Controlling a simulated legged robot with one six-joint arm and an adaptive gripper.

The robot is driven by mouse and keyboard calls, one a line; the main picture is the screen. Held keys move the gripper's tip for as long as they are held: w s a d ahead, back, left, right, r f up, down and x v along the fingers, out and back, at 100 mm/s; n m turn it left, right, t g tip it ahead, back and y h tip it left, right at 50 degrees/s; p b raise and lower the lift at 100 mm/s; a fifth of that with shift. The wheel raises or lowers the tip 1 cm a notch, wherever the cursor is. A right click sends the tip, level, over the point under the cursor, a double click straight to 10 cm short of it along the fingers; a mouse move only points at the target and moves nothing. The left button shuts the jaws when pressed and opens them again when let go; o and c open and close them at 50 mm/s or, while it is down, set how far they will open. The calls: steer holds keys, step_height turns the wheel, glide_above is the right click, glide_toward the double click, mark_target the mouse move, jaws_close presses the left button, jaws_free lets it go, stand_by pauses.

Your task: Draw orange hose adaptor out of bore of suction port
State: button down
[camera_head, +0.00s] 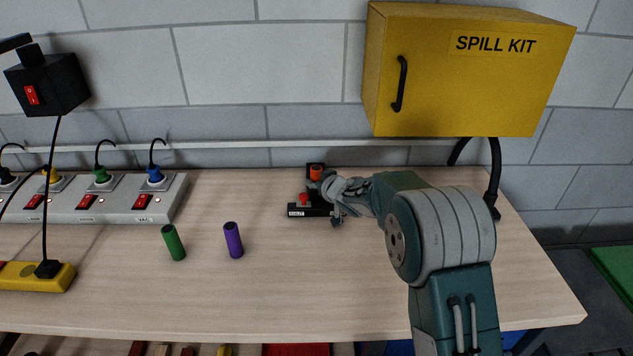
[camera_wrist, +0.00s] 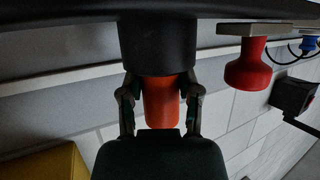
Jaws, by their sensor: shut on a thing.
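The orange hose adaptor (camera_wrist: 161,105) is in the middle of the wrist view, between the two fingers of my gripper (camera_wrist: 160,88), which is shut on it. Its far end meets the mouth of the black suction port (camera_wrist: 157,45); how deep it sits in the bore is hidden. In the head view the adaptor (camera_head: 316,173) is a small orange patch against the black port (camera_head: 313,166) at the back of the table. My gripper (camera_head: 321,182) reaches it from the right and partly covers it.
A red mushroom knob (camera_wrist: 247,65) stands beside the port on the same black base (camera_head: 305,211). A green cylinder (camera_head: 173,243) and a purple cylinder (camera_head: 233,240) stand on the table (camera_head: 300,290). A power strip (camera_head: 110,212) lies left. A yellow spill kit cabinet (camera_head: 460,80) hangs above right.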

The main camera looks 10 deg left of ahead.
mark_target(317, 168)
steer(key=shift+r, duration=2.85)
steer(key=shift+r, duration=1.5)
